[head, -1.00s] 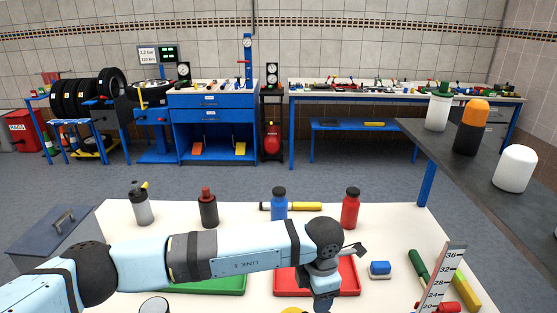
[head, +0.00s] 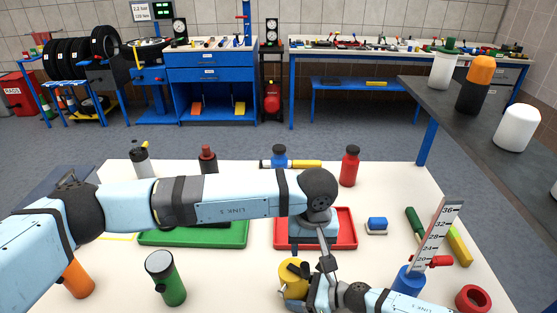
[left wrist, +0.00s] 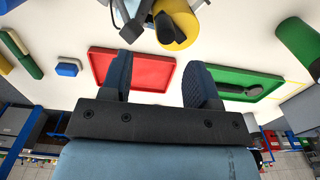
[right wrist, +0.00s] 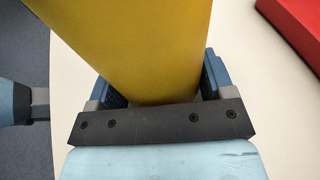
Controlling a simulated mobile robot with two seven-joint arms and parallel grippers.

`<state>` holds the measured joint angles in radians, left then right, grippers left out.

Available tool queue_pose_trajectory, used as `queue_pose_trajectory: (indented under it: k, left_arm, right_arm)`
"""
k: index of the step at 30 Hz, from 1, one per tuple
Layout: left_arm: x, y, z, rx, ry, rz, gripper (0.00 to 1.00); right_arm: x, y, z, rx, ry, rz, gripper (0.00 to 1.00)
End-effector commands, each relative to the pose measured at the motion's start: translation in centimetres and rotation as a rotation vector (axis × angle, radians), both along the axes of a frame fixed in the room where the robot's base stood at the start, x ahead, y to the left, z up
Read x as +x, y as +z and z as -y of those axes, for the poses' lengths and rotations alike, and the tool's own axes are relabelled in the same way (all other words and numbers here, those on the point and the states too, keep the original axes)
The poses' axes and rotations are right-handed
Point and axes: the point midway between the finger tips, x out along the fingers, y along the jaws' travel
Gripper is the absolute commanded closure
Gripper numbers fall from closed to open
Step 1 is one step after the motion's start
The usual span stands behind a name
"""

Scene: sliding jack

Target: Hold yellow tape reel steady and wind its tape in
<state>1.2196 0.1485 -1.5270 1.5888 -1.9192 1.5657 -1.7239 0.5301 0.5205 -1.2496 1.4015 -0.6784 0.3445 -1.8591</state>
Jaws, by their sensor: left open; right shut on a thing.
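The yellow tape reel (head: 292,280) is at the bottom middle of the head view, partly covered by dark parts of a crank. My right gripper (head: 314,290) is shut on it; in the right wrist view the yellow body (right wrist: 150,45) fills the space between the blue finger pads (right wrist: 162,84). My left gripper (left wrist: 162,82) is open and empty, its fingers apart. In the left wrist view the reel (left wrist: 210,22) and its dark crank (left wrist: 155,15) lie beyond the left fingertips, not touching them. The tape itself cannot be made out.
A red tray (head: 350,240) and a green tray (head: 195,241) lie on the white table. A blue block (head: 376,225), an upright ruler (head: 435,240) and a red ring (head: 473,298) are at right. Green (head: 166,280) and orange (head: 76,278) bottles stand front left. Several bottles line the far edge.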

Motion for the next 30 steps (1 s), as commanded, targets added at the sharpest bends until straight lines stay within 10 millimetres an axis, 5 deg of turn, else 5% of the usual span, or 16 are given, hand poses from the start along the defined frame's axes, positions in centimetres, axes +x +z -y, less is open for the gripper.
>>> queue_pose_trajectory:
  k: [6,12,20,30]
  left_arm:
    - [-0.4,0.6,-0.5,0.001,-0.423,0.001,0.45]
    - [-0.7,0.8,-0.7,0.001,-0.645,-0.001,0.45]
    - [-0.8,-0.4,-0.8,0.002,-0.699,-0.002,0.45]
    - [-0.8,-5.1,-0.7,0.002,-0.696,-0.002,0.45]
  right_arm:
    - [0.0,0.1,0.0,0.001,0.0,0.0,0.44]
    - [0.0,0.1,0.0,0.001,0.0,0.0,0.44]
    - [0.0,0.1,0.0,0.001,0.0,0.0,0.44]
    - [0.0,0.1,0.0,0.001,0.0,0.0,0.44]
